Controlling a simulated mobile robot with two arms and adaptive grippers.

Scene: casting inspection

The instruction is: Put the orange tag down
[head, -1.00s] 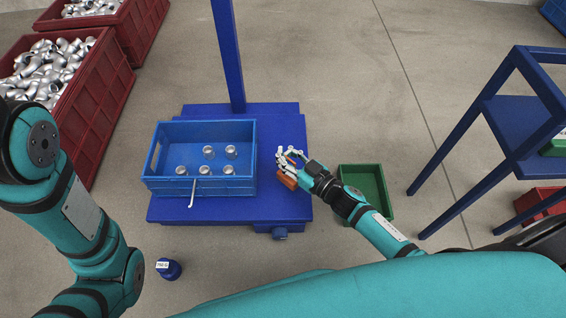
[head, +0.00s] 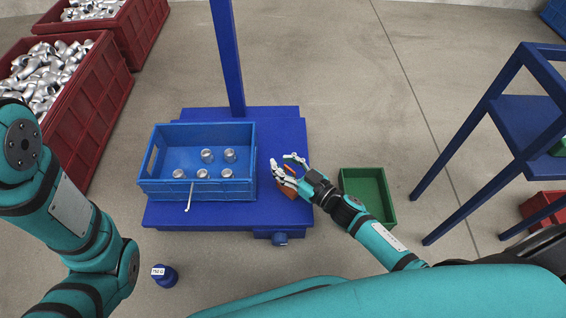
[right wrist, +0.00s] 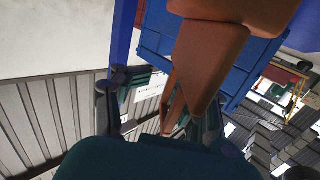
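The orange tag (head: 288,192) is at the right end of the blue table (head: 235,212), partly hidden under my right gripper. In the right wrist view the orange tag (right wrist: 208,55) looms large, in folded-looking orange panels. Its lower end reaches down between the fingers. My right gripper (head: 281,161) is over the table's right side, its fingers spread apart. Whether a finger still touches the tag I cannot tell. My left arm shows at the left, but its gripper is out of view.
A blue crate (head: 160,187) with several metal cups and a white hook on its front rim stands left of the tag. A green bin (head: 385,213) is right of the table. Red bins of castings (head: 95,125) stand far left, a blue rack (head: 500,95) right.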

